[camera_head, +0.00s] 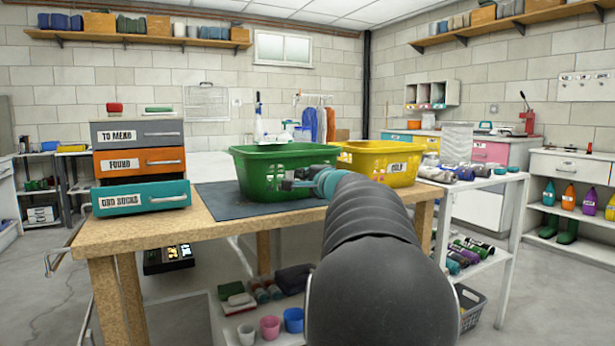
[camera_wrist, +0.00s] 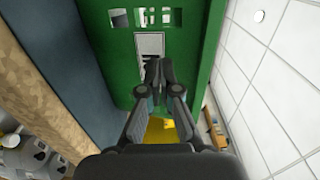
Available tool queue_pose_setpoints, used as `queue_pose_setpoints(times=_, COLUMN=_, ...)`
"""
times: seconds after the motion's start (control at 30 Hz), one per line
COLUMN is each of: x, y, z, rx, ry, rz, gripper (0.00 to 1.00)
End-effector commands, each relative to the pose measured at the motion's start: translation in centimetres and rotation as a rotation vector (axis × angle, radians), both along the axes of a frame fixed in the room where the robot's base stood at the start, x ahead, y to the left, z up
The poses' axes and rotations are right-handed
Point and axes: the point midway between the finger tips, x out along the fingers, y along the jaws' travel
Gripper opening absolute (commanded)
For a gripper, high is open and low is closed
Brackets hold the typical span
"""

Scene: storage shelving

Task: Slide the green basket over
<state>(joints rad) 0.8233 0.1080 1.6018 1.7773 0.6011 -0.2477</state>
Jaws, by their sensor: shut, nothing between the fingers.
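The green basket (camera_head: 262,168) stands upright on the dark mat (camera_head: 222,201) on the wooden table. In the head view, my gripper (camera_head: 290,184) is low at its front right side, with my arm partly covering that end. In the wrist view, the green wall of the basket (camera_wrist: 120,50) fills the middle, with slots and a pale label. My gripper (camera_wrist: 158,68) is shut and empty in front of that label. I cannot tell whether the fingertips touch the wall.
A yellow basket (camera_head: 385,164) stands right behind the green one, to its right. A drawer stack (camera_head: 139,162) with grey, orange and teal drawers is on the table's left. Bare mat lies between drawers and green basket. A white rack with bottles (camera_head: 490,178) is at right.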

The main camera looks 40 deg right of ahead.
Motion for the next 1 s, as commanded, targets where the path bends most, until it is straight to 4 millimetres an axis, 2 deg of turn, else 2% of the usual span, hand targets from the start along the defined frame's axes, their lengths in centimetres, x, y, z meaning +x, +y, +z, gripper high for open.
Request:
queue_pose_setpoints(times=0.13, x=0.8, y=-0.2, z=0.0, rx=0.000, ry=0.001, rz=0.000, gripper=0.00)
queue_pose_setpoints(times=0.57, x=1.2, y=-0.3, z=-0.1, rx=-0.001, ry=0.000, rz=0.000, gripper=0.00)
queue_pose_setpoints(times=0.67, x=2.4, y=-0.5, z=-0.2, rx=-0.001, ry=0.001, rz=0.003, gripper=0.00)
queue_pose_setpoints(times=0.9, x=7.2, y=-1.6, z=-0.2, rx=0.000, ry=0.003, rz=0.004, gripper=0.00)
queue_pose_setpoints(times=1.0, x=9.6, y=-1.4, z=-0.1, rx=-0.001, ry=0.002, rz=0.014, gripper=0.00)
